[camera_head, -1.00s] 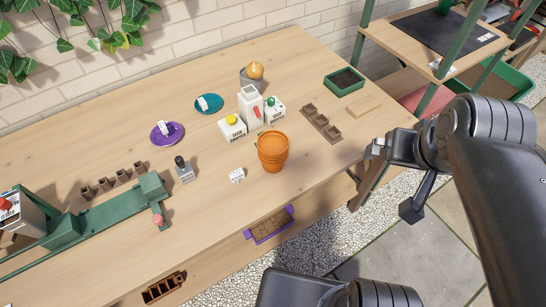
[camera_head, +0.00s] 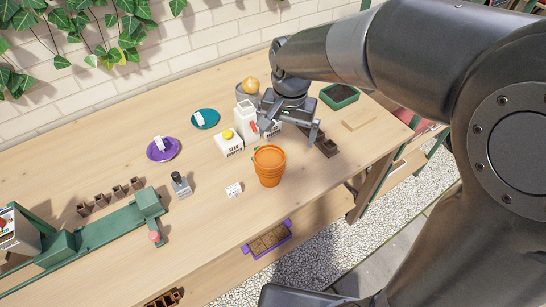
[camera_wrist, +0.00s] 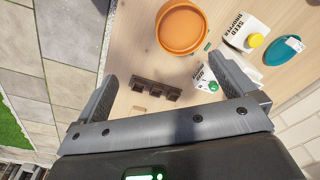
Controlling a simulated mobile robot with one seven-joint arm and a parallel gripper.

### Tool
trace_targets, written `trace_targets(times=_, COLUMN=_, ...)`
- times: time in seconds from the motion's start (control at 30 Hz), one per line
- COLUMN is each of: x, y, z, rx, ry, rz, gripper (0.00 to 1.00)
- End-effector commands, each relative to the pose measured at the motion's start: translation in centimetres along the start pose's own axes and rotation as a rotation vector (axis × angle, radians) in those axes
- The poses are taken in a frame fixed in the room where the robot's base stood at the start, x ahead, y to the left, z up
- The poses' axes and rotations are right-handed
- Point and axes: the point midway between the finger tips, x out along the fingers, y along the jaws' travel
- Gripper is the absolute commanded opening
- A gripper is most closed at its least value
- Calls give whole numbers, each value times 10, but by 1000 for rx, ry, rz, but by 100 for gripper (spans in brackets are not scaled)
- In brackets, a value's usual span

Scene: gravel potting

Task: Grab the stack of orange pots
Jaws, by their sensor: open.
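The stack of orange pots (camera_head: 269,168) stands upright on the wooden table, right of the middle, with several rims nested together. In the wrist view the orange pots (camera_wrist: 181,27) show from above at the top, beyond my fingertips. My gripper (camera_head: 289,133) is above the table, just behind and to the right of the pots, apart from them. In the wrist view my gripper (camera_wrist: 183,80) has its two fingers spread wide, with nothing held between them. The lower sides of the pots are visible in the head view.
A brown cell tray (camera_head: 326,147) lies to the right. A small white label block (camera_head: 234,190) is left of the pots.

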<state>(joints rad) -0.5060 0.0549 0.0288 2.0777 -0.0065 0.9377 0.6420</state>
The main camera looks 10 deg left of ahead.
Motion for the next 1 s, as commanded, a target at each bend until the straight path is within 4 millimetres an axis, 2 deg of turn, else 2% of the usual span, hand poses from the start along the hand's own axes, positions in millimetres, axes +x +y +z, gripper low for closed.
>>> trace_targets(times=0.03, x=11, y=-14, z=1, rx=-1, ry=-19, rz=11, gripper=100)
trace_targets(times=0.1, x=22, y=-28, z=2, rx=5, ry=-36, rz=23, gripper=100)
trace_targets(times=0.3, x=39, y=-48, z=5, rx=17, ry=-60, rz=40, gripper=100)
trace_targets(times=0.6, x=83, y=-46, z=8, rx=18, ry=-62, rz=42, gripper=100)
trace_targets(times=0.83, x=100, y=-44, z=7, rx=19, ry=-61, rz=42, gripper=100)
trace_targets(times=1.0, x=126, y=-38, z=4, rx=20, ry=-62, rz=43, gripper=100)
